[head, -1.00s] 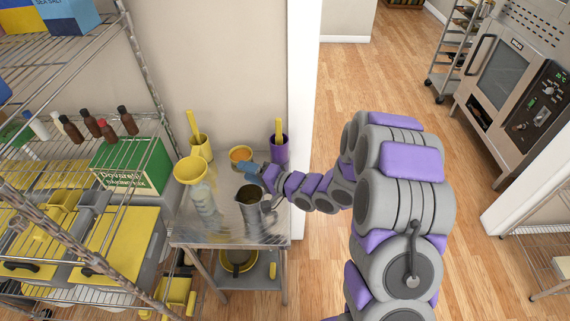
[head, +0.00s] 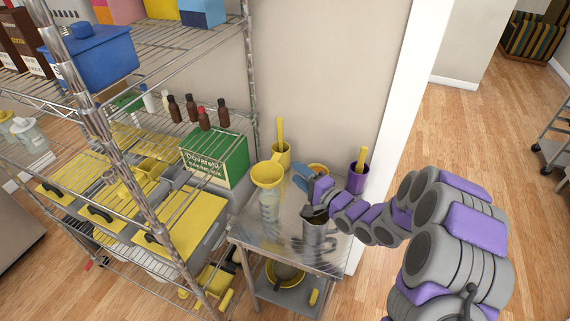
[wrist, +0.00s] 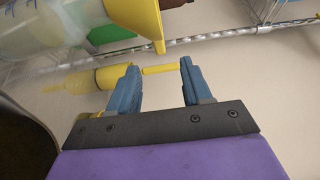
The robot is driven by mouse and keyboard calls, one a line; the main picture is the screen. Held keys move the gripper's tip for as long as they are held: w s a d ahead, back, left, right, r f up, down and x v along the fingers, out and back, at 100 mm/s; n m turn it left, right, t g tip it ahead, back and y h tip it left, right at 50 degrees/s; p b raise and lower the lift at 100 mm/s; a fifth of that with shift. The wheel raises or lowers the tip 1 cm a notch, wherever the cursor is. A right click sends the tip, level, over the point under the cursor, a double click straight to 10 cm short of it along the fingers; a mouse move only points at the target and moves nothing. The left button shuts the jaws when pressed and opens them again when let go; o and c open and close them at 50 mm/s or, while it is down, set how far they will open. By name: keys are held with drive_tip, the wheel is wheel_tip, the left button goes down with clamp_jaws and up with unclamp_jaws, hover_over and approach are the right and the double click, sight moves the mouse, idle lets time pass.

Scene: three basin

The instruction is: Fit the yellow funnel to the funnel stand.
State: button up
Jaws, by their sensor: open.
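The yellow funnel (head: 267,174) sits mouth up at the top of a clear bottle-like vessel (head: 269,206) on the small metal table. I cannot tell whether this clear vessel is the funnel stand. In the wrist view the funnel (wrist: 137,16) shows at the upper left, beside the translucent vessel (wrist: 55,28). My gripper (head: 300,177) is just right of the funnel, apart from it. Its blue fingers (wrist: 159,65) are spread with nothing between them; a yellow handle shows behind them.
A metal pitcher (head: 314,235) stands under my wrist. A yellow cup (head: 281,153) with a yellow utensil, an orange-rimmed bowl (head: 318,169) and a purple cup (head: 357,178) stand at the back of the table (head: 285,258). A wire rack (head: 247,60) with bins stands left.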

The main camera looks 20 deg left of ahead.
sight(279, 161)
drive_tip(key=b+x, duration=0.1)
drive_tip(key=x, duration=0.7)
drive_tip(key=shift+a+f, duration=0.1)
drive_tip(key=shift+a, duration=0.4)
drive_tip(key=shift+a+f, duration=0.1)
drive_tip(key=shift+a, duration=0.25)
drive_tip(key=shift+c, duration=1.4)
drive_tip(key=shift+d, duration=0.65)
clamp_jaws()
drive_tip(key=shift+c, duration=1.4)
unclamp_jaws()
drive_tip(key=shift+a, duration=0.4)
clamp_jaws()
drive_tip(key=shift+s, duration=0.1)
